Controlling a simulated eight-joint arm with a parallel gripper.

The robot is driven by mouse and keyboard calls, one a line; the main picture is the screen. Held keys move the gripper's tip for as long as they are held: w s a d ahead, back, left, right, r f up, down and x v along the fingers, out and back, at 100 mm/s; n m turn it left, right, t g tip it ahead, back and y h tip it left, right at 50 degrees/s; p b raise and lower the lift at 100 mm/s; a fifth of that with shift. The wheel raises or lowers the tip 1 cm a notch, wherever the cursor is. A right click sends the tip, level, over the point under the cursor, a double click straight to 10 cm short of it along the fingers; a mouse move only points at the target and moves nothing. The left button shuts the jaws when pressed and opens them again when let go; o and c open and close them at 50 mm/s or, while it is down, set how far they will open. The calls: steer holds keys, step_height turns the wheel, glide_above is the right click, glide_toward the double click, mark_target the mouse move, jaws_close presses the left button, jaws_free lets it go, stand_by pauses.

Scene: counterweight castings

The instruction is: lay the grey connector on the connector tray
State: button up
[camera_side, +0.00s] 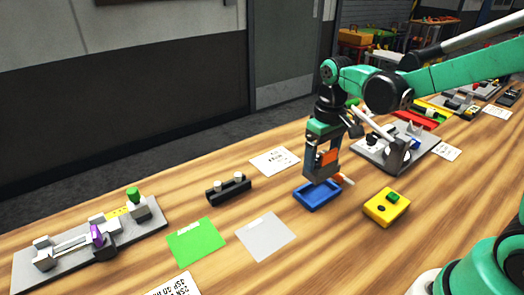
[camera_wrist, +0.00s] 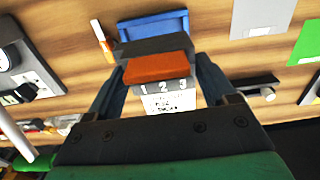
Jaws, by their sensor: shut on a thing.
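My gripper (camera_side: 323,160) is shut on the grey connector, a block with an orange lever part and the digits 1 2 3 on one face. In the wrist view the connector (camera_wrist: 158,45) sits between the two fingers of my gripper (camera_wrist: 158,62). The connector tray, a shallow blue tray (camera_side: 318,197), lies on the wooden table just below the gripper in the side view. The tray (camera_wrist: 153,27) also shows beyond the connector in the wrist view, partly hidden by it. The connector appears above the tray's back part; I cannot tell whether they touch.
A yellow box (camera_side: 384,209) with a green button stands right of the tray. A small orange-and-white stick (camera_wrist: 102,40) lies beside the tray. A grey mat (camera_side: 266,237), a green mat (camera_side: 195,243) and a black block (camera_side: 228,190) with white pegs lie left. A grey fixture (camera_side: 400,150) stands behind right.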

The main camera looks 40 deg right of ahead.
steer(key=shift+f, duration=2.5)
steer(key=shift+f, duration=0.7)
steer(key=o, duration=1)
steer(key=shift+o, duration=0.2)
steer(key=shift+r, duration=3.55)
steer(key=s+a+r+t, duration=0.3)
steer(key=s+r+t, duration=0.1)
steer(key=t, duration=0.3)
steer(key=shift+s+a, duration=0.2)
steer(key=shift+s, duration=0.65)
